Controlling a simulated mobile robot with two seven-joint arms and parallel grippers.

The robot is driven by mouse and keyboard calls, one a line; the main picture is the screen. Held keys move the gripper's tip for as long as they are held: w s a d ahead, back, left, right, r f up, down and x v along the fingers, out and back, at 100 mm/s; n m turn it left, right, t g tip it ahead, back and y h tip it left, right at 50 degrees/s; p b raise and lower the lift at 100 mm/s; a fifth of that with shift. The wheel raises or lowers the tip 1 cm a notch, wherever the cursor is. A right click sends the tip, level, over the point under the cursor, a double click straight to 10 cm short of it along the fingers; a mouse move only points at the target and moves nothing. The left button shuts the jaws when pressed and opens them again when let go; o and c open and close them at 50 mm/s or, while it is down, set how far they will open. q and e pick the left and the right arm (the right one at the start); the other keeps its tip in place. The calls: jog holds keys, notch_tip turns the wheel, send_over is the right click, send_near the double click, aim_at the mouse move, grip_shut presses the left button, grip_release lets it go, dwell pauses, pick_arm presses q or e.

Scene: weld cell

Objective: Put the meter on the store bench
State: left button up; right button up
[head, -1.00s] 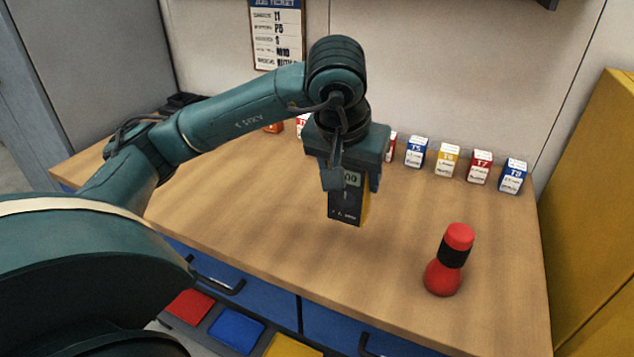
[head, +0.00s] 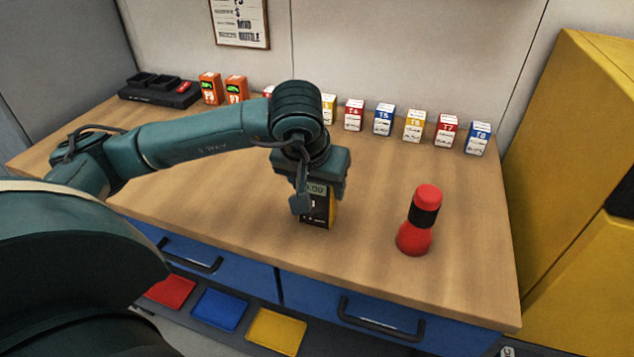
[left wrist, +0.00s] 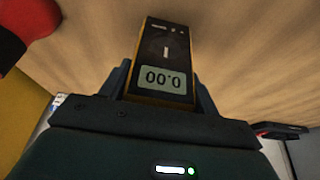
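The meter (head: 318,212) is a dark box with yellow sides and a grey display. It stands upright between the fingers of my left gripper (head: 317,188), over the middle of the wooden store bench (head: 210,195). In the left wrist view the meter (left wrist: 166,50) shows its dial and a 0.00 readout, with a finger on each side. Its lower end is at or just above the bench top; I cannot tell if it touches. My right gripper is not in view.
A red bottle-like object with a black band (head: 424,215) stands to the meter's right. Several small labelled boxes (head: 384,120) line the back, with a black tray (head: 158,90) at back left. A yellow cabinet (head: 570,150) borders the right.

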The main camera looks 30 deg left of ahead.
pick_arm(q)
jog(key=o, duration=0.4)
jog(key=shift+r, duration=0.1)
jog(key=v, duration=1.2)
jog(key=shift+s, duration=0.1)
